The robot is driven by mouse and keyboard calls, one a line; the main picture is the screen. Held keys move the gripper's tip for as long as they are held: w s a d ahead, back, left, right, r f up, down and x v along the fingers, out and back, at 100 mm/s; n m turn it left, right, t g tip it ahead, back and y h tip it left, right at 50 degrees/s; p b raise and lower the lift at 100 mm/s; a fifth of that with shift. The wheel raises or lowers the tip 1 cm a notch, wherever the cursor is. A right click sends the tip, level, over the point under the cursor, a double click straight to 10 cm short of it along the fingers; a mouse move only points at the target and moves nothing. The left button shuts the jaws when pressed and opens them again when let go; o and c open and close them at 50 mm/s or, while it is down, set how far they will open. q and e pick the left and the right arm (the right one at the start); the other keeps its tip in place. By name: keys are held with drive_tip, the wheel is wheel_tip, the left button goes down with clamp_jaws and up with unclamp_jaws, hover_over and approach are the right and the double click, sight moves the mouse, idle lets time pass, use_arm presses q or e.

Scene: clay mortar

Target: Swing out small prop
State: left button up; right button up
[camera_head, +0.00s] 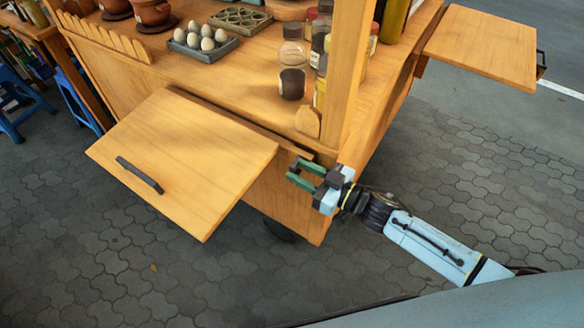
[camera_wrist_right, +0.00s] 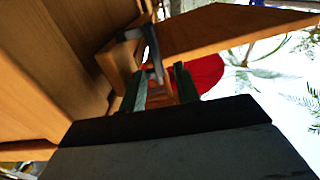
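A hinged wooden board (camera_head: 185,150) with a dark handle stands out from the cart's front, raised nearly level. My right gripper (camera_head: 299,174) is beside the board's right edge, close to the cart's front panel. Its two green fingers are apart. The right wrist view shows the fingers (camera_wrist_right: 160,88) apart, with a grey bent handle (camera_wrist_right: 157,62) and a small wooden piece (camera_wrist_right: 118,65) just ahead. This piece may be the small prop; it lies close to the cart's side. I cannot tell whether the fingers touch the handle. My left gripper is out of view.
The cart top (camera_head: 235,78) holds an egg tray (camera_head: 200,43), pots and several bottles (camera_head: 292,65). Another board (camera_head: 490,45) sticks out at the cart's right side. A wooden post (camera_head: 346,70) stands above my gripper. Open paving (camera_head: 480,175) lies to the right.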

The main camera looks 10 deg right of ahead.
sight(292, 166)
drive_tip(key=shift+x, duration=1.5)
clamp_jaws()
